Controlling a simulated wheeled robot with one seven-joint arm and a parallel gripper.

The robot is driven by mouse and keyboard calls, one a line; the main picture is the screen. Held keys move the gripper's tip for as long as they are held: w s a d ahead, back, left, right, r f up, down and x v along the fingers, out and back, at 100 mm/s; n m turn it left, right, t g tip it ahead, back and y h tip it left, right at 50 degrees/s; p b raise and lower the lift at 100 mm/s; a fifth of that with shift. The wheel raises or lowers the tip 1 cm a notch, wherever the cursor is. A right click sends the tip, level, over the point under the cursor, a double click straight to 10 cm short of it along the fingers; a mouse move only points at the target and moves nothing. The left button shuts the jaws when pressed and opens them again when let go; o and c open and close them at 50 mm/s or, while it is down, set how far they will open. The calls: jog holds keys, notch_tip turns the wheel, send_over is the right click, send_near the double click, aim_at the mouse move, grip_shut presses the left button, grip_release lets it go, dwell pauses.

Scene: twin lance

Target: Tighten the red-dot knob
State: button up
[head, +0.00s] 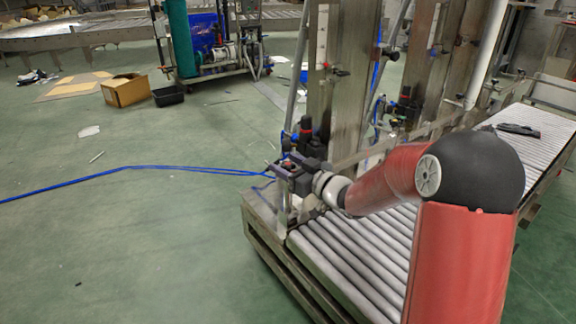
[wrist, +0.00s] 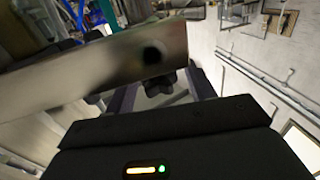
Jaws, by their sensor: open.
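My red arm reaches left across the roller conveyor, and my gripper (head: 290,172) is at the metal post on the conveyor's near left corner. In the wrist view, a black lobed knob (wrist: 160,86) sits beneath a metal plate (wrist: 100,72). It shows between the two dark fingers of my gripper (wrist: 160,95). The fingers are apart, on either side of the knob; I cannot tell whether they touch it. The plate hides part of the left finger. No red dot is visible on this knob. In the head view, small red spots show around my gripper, too small to identify.
Black fittings with red parts (head: 305,130) stand just behind my gripper. Steel uprights (head: 340,75) rise behind the rollers (head: 350,250). A blue hose (head: 130,168) crosses the open green floor at left. A cardboard box (head: 125,91) lies farther back.

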jog(key=shift+c, duration=0.2)
jog(key=c, duration=0.9)
jog(key=shift+c, duration=0.2)
